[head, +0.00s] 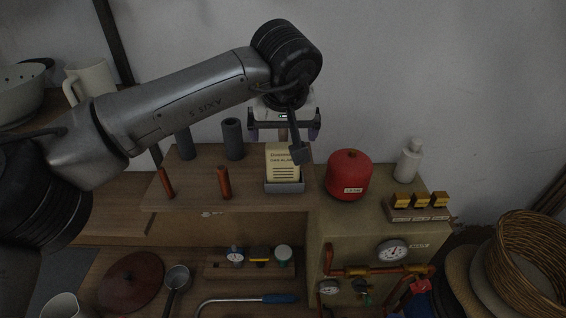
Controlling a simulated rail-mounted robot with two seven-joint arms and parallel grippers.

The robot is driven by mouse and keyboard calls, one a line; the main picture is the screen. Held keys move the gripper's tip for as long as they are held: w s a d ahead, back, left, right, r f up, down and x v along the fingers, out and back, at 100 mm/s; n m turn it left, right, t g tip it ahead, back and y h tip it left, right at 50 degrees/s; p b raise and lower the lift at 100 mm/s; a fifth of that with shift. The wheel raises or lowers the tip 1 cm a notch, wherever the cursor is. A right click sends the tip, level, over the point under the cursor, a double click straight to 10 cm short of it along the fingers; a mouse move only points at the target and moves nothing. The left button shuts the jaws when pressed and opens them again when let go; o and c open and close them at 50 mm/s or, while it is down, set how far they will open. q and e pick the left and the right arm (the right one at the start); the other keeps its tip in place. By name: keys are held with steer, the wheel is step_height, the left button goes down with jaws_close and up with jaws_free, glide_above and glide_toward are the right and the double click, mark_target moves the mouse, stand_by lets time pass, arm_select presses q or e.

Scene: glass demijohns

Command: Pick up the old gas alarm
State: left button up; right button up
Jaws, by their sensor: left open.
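The old gas alarm (283,163) is a cream, boxy unit with printed text and dark slots on its front. It stands upright in a grey holder (285,187) on the wooden shelf, near the shelf's right end. My left gripper (284,134) is above the alarm's top, with its two dark fingers spread to either side. The fingers look wider apart than the alarm. Part of my wrist hangs in front of the alarm's upper right corner and hides it. I cannot tell whether any finger touches it. My right gripper is not in view.
A red tank (349,175) and a white bottle (408,160) stand to the right on a tan cabinet (345,215). Dark cylinders (233,139) and copper-coloured rods (224,182) stand to the left on the shelf. Below are gauges and a blue-handled tool (280,298).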

mark_target(283, 147)
arm_select(q)
steer(key=shift+x, duration=1.2)
steer(key=shift+p+x, duration=1.6)
steer(key=shift+x, duration=0.7)
steer(key=shift+w+f, duration=0.1)
steer(key=shift+f, duration=0.3)
steer(key=c, duration=0.9)
steer(key=shift+r, duration=0.1)
